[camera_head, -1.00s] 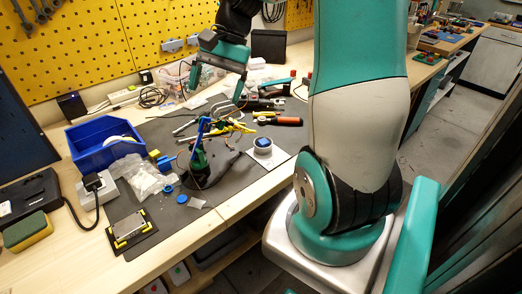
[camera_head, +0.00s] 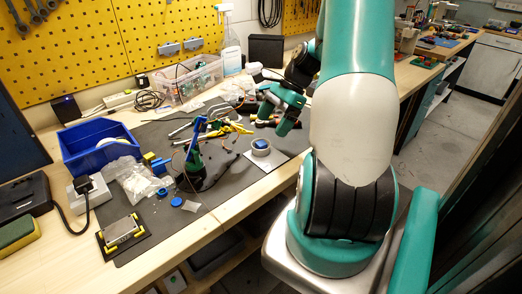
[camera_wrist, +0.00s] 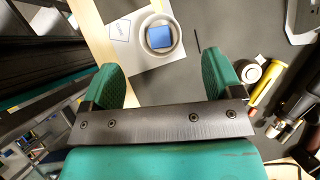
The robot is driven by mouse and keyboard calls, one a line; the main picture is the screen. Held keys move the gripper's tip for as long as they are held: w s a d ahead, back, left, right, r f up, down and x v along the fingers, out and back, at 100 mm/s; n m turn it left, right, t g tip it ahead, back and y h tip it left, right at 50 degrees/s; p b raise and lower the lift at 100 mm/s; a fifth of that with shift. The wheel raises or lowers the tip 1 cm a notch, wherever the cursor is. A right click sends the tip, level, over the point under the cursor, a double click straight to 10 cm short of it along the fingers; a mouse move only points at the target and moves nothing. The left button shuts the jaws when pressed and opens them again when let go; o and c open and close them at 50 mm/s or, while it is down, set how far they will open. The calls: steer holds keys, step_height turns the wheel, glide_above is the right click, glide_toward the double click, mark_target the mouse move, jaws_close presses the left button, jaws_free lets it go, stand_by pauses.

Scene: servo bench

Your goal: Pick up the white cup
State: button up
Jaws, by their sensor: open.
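The white cup (camera_head: 252,150) stands on a white sheet near the front right edge of the dark mat in the head view, with a blue block (camera_head: 261,144) inside it. In the wrist view the white cup (camera_wrist: 149,46) is at the top centre, seen from above, with its blue block (camera_wrist: 162,37) showing. My gripper (camera_head: 278,115) is above and slightly right of the cup in the head view. In the wrist view the green fingers of my gripper (camera_wrist: 163,78) are spread apart and empty, with the cup beyond their tips and not touched.
Pliers and other hand tools (camera_head: 238,128) lie behind the cup. A blue bin (camera_head: 95,150) and a clear plastic bag (camera_head: 135,180) are at the left. The bench's front edge is close to the sheet.

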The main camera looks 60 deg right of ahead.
mark_target(262, 142)
steer(key=x, duration=0.7)
steer(key=shift+s+d, duration=0.1)
steer(key=shift+d, duration=0.05)
steer(key=c, duration=1)
